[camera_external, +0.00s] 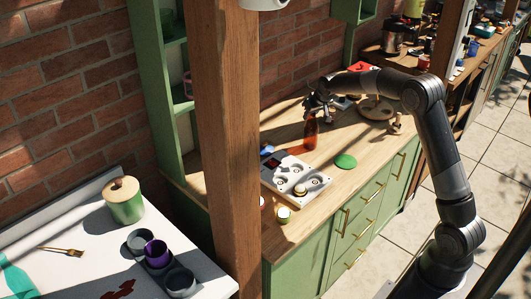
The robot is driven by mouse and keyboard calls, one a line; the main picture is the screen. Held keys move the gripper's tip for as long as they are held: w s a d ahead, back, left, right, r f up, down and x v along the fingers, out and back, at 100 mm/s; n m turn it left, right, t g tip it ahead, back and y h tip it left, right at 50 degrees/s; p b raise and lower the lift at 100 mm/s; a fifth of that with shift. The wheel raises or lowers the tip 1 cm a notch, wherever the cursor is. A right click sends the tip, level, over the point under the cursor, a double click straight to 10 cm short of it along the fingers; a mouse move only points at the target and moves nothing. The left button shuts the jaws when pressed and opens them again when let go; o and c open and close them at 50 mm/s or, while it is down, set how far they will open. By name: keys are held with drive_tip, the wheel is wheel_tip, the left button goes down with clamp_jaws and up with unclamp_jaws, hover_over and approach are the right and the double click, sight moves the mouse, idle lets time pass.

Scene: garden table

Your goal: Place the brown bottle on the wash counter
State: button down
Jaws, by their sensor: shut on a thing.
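The brown bottle (310,132) stands upright at the back of the wooden-topped counter (345,185) with green drawers. I cannot tell whether its base touches the counter top. My gripper (313,108) is at the bottle's neck, shut on it from above. The gripper's fingers are small and partly dark here, so their exact hold is hard to see. My arm reaches in from the right, over the counter.
A wooden post (226,140) hides the counter's left part. A white table (85,235) with cups stands at left.

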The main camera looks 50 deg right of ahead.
drive_tip(key=shift+f, duration=0.1)
drive_tip(key=c, duration=1.2)
unclamp_jaws()
drive_tip(key=shift+o, duration=0.2)
drive_tip(key=s+a+r, duration=0.4)
drive_tip(key=s+r, duration=0.3)
drive_tip(key=r, duration=0.1)
drive_tip(key=s+a+r, duration=0.3)
drive_tip(key=s+r, duration=0.4)
drive_tip(key=s+a+n, duration=0.1)
drive_tip(key=s+a, duration=0.3)
drive_tip(key=s, duration=0.7)
drive_tip(key=s+a+n+y, duration=0.1)
drive_tip(key=s+a, duration=0.4)
drive_tip(key=s, duration=0.7)
drive_tip(key=shift+s+r, duration=0.2)
drive_tip(key=shift+r, duration=0.25)
drive_tip(key=shift+o, duration=0.3)
drive_tip(key=s+a+f+n, duration=0.1)
drive_tip(key=s+f, duration=0.3)
drive_tip(key=s, duration=0.5)
drive_tip(key=shift+s+a+f+y, duration=0.3)
drive_tip(key=shift+s+a, duration=0.05)
drive_tip(key=shift+a, duration=0.3)
